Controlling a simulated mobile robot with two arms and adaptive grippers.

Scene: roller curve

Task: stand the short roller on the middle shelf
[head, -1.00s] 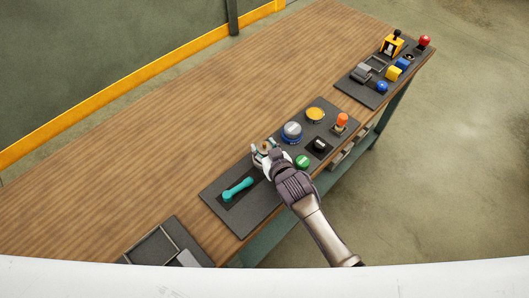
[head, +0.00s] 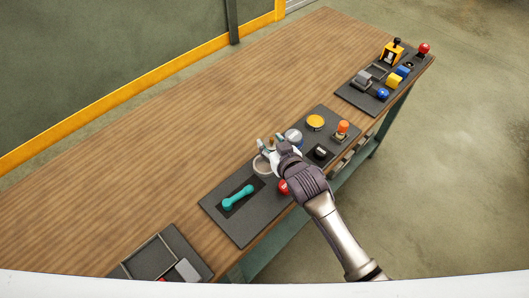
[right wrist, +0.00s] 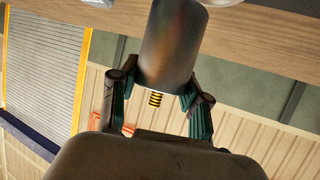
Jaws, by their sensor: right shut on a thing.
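My right gripper (head: 270,147) is over the panel on the wooden table, left of the blue-and-grey round knob. In the right wrist view its two dark green fingers (right wrist: 160,95) are shut on a grey-brown metal cylinder, the roller (right wrist: 172,40). A coiled spring end sticks out of the roller between the fingers. My left gripper is not in view. I cannot make out a middle shelf for certain.
The black panel (head: 243,222) carries a teal handle (head: 237,197), a red button (head: 284,187), a yellow button (head: 315,122) and an orange switch (head: 342,127). A second panel with several controls lies at the far right. A tray (head: 150,258) sits at the near left. The table's left side is bare.

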